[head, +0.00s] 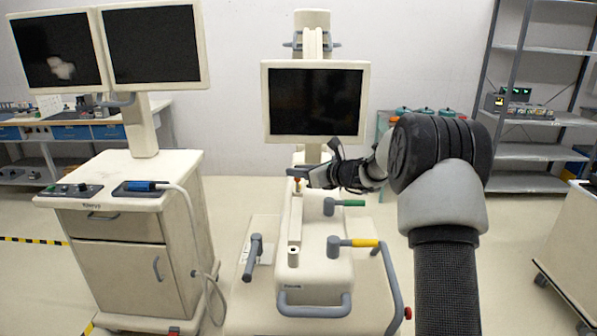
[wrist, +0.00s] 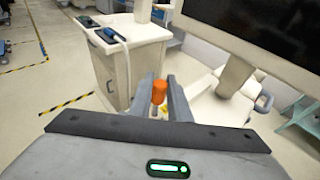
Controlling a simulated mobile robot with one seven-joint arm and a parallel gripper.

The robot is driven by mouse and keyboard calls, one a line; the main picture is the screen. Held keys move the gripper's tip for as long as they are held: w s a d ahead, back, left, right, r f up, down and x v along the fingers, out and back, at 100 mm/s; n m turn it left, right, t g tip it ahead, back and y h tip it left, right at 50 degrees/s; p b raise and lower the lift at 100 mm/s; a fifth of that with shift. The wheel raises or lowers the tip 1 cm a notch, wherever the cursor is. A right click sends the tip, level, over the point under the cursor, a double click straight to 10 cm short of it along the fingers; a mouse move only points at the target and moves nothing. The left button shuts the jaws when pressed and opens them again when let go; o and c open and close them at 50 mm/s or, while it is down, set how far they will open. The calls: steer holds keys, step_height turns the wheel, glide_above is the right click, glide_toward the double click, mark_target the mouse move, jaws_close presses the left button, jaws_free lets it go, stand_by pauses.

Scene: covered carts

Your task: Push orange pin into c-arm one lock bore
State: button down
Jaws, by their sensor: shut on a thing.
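The orange pin (wrist: 159,92) is upright between the two fingers of my gripper (wrist: 160,100) in the wrist view. In the head view my gripper (head: 298,173) reaches in from the right, over the middle c-arm cart (head: 318,262). The pin shows there as a small orange piece (head: 297,184) just below the fingers, above the cart's raised pale beam. I cannot tell whether its lower end touches or enters anything. A pale round socket with a dark hole (head: 293,250) stands at the beam's front end. I cannot tell which opening is the lock bore.
A monitor (head: 316,101) stands close behind my gripper. Levers with green (head: 354,203) and yellow (head: 364,243) grips rise on the cart's right side. A cart with two screens (head: 128,215) stands left, with floor between. Metal shelving (head: 540,122) stands at the back right.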

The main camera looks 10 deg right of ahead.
mark_target(299, 181)
steer(key=shift+f+b, duration=1.5)
steer(key=shift+f, duration=0.35)
steer(key=c, duration=1.6)
jaws_free()
steer(key=shift+s, duration=0.1)
steer(key=v, duration=1.7)
steer(key=shift+s+r, duration=0.1)
steer(key=shift+r, duration=0.1)
